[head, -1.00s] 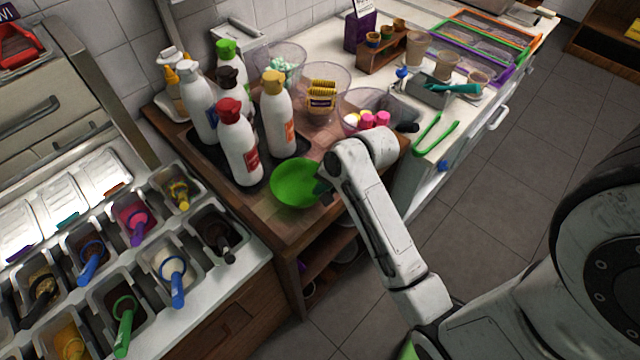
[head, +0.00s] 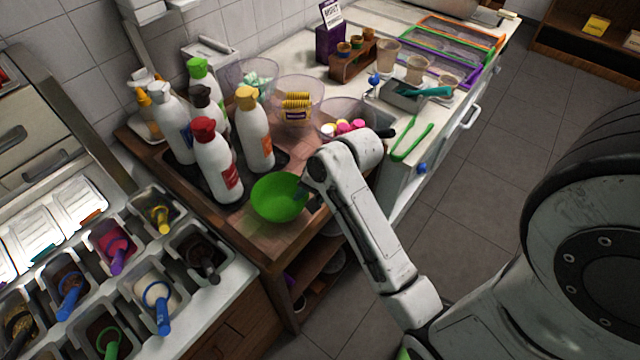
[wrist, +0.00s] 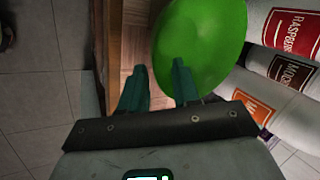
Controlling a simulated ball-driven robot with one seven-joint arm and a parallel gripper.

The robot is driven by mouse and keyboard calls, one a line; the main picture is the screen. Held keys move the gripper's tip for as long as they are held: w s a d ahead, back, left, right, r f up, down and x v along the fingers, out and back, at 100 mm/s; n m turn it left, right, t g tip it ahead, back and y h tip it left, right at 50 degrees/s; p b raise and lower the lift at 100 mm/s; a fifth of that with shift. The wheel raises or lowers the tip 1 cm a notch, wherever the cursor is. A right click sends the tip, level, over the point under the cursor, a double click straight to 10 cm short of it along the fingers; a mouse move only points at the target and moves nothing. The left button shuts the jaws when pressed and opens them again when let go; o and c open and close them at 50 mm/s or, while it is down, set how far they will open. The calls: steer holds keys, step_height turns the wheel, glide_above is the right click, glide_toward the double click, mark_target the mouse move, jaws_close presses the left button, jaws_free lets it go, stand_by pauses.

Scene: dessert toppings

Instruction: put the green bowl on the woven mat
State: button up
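The green bowl (head: 278,198) stands on the wooden counter, to the right of the bottles. It also shows in the wrist view (wrist: 215,40). Contact cannot be told. In the head view my wrist hides most of the fingers. I cannot make out a woven mat.
Squeeze bottles (head: 217,165) stand close to the left of the bowl. Clear containers (head: 295,100) are behind it. Topping bins with coloured spoons (head: 160,295) are at lower left. Bare wood (head: 270,240) lies in front of the bowl, up to the counter's edge.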

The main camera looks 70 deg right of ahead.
steer(key=v, duration=1)
steer(key=s+a+f+n+g, duration=0.2)
steer(key=s+a+f+n, duration=0.1)
steer(key=a+f+n, duration=0.3)
steer(key=s+a+f+n+g+h, duration=0.1)
steer(key=s+a+f+n+g, duration=0.1)
steer(key=a+f+n, duration=0.4)
steer(key=s+a+n, duration=0.1)
steer(key=a+n, duration=0.1)
steer(key=n, duration=0.1)
steer(key=shift+s+f+n+g, duration=0.15)
steer(key=shift+s+n+g, duration=0.15)
steer(key=shift+n, duration=0.1)
